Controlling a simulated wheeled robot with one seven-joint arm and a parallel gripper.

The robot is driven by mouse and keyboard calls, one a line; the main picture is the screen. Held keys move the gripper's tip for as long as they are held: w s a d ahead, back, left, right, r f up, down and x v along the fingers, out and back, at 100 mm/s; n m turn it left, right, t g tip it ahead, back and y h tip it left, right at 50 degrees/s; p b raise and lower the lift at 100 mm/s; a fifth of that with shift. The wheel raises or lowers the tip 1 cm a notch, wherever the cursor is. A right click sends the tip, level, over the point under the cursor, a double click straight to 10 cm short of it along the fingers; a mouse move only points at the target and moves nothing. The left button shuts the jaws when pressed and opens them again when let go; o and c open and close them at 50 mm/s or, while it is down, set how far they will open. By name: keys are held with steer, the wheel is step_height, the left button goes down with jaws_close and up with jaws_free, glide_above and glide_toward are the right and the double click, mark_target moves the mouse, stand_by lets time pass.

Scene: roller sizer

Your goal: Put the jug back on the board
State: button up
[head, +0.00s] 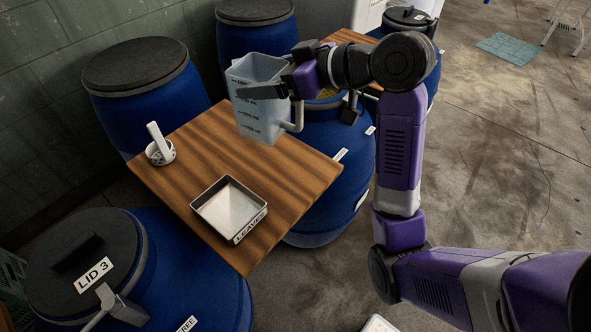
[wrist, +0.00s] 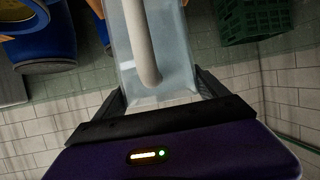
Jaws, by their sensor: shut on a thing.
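The jug (head: 262,122) is a clear, pale blue measuring jug with dark markings and a whitish handle. In the head view it is held roughly upright over the far part of the wooden board (head: 290,178); I cannot tell whether its base touches. My gripper (head: 268,82) is shut on the jug, one dark finger crossing its near side. In the wrist view the jug (wrist: 180,58) sits between the fingers of my gripper (wrist: 160,90), its pale handle (wrist: 143,45) facing the camera.
On the board are a shallow metal tray labelled LEAVES (head: 228,205) and a small perforated white holder (head: 161,153) with a white stick. Blue barrels (head: 150,100) surround the board, one with a lid marked LID 3 (head: 80,260). The board's right part is bare.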

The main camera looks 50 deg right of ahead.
steer(key=s+d+m+h, duration=0.2)
steer(key=s+d, duration=0.1)
steer(key=d, duration=0.4)
step_height(320, 180, down, 19)
steer(key=shift+d, duration=0.2)
steer(key=shift+s, duration=0.1)
steer(key=shift+f+b, duration=0.2)
steer(key=shift+b, duration=0.15)
steer(key=o, duration=2)
steer(key=shift+r, duration=0.1)
